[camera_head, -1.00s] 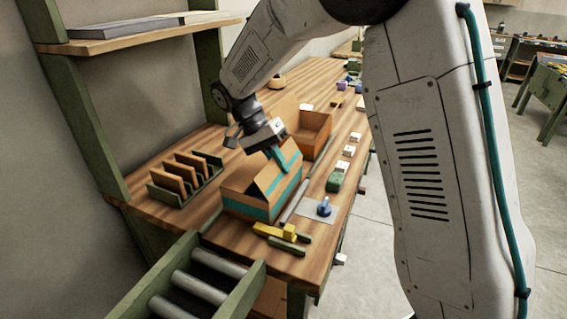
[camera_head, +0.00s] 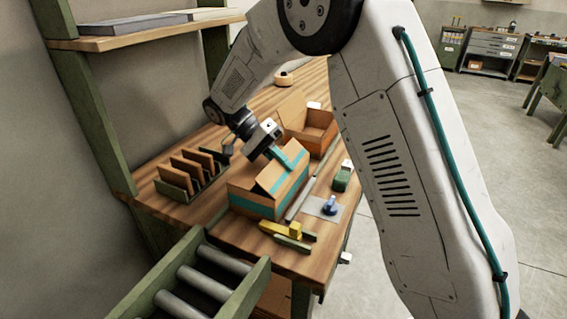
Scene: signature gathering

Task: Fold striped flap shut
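A cardboard box with teal stripes (camera_head: 252,204) stands on the wooden workbench. Its flap with a teal stripe (camera_head: 291,158) is raised at a slant along the right side, and another plain flap (camera_head: 270,178) is raised at the near end. My gripper (camera_head: 270,150) is above the far part of the box, beside the striped flap. Its fingers are small and partly hidden, so I cannot tell whether they touch the flap or how far they are apart.
A second open box (camera_head: 315,133) stands behind. A rack with brown dividers (camera_head: 190,174) is on the left. A yellow tool (camera_head: 282,229), a blue-handled stamp (camera_head: 330,205) and a green block (camera_head: 342,179) lie in front and right. A roller conveyor (camera_head: 205,283) is nearest.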

